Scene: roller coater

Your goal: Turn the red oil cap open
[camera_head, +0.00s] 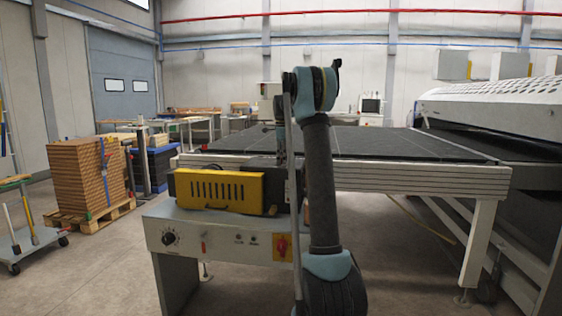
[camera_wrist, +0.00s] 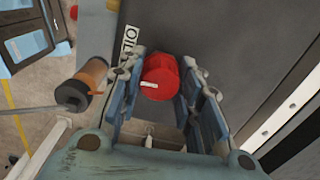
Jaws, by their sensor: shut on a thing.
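The red oil cap (camera_wrist: 160,77) shows in the wrist view, with a white bar mark on its face. It sits on a dark grey surface beside a white label (camera_wrist: 128,46) that reads OIL. My gripper (camera_wrist: 160,88) is around the cap, with one blue finger on each side, and is shut on it. In the head view my arm reaches over the machine with the yellow cover (camera_head: 220,191). The cap is not visible there, and my gripper is mostly hidden behind the arm.
A cylinder with an amber body (camera_wrist: 92,74) stands close left of my gripper in the wrist view. In the head view, a control panel with a red switch (camera_head: 282,247) is below the yellow cover. A long dark-topped table (camera_head: 400,178) stands behind.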

